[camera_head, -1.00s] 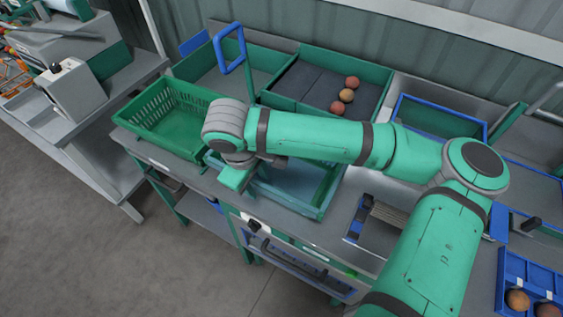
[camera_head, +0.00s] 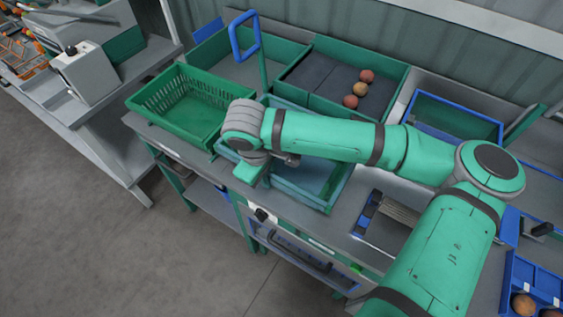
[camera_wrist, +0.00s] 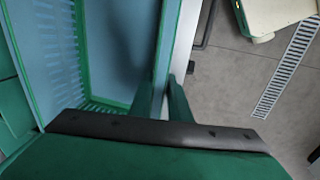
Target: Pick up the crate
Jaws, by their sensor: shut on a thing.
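The teal crate (camera_head: 334,196), with a green rim and a pale blue inside, stands on the bench under my arm. In the wrist view its slotted wall and rim (camera_wrist: 169,32) fill the left side. My gripper (camera_wrist: 165,88) is over the crate's front rim, with one finger on each side of the wall, shut on it. In the head view my gripper (camera_head: 251,172) is at the crate's front left; its fingertips are hidden there. My arm covers part of the crate. The crate looks level.
A green slotted crate (camera_head: 180,118) stands close on the left. Behind are green-walled bins, one holding several tomatoes (camera_head: 361,88), and a blue upright frame (camera_head: 236,40). A blue-edged tray (camera_head: 452,118) lies to the right. Open floor (camera_head: 90,240) lies in front.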

